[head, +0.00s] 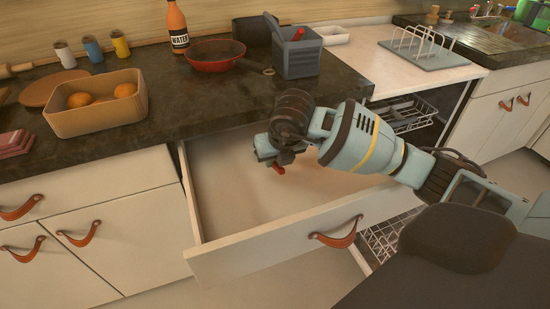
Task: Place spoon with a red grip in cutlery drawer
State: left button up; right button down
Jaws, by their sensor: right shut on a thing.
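My right gripper (270,156) reaches in from the right and hangs over the open drawer (222,190), pointing down. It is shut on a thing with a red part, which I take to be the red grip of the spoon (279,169). The rest of the spoon is hidden by the gripper or too small to make out. The drawer is pulled out below the dark counter, and its visible floor is pale and bare. My left gripper is not in view.
On the counter (190,108) above the drawer stand a grey caddy (297,60) with a red-tipped thing in it, a red pan (214,62), an orange bottle (176,25) and a box of oranges (97,120). An open dishwasher rack (405,112) lies to the right.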

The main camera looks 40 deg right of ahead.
jog(key=c, duration=1.9)
grip_release()
jog(key=shift+f, duration=0.15)
jog(key=o, duration=0.5)
jog(key=p+v, duration=0.1)
jog(key=v, duration=1.1)
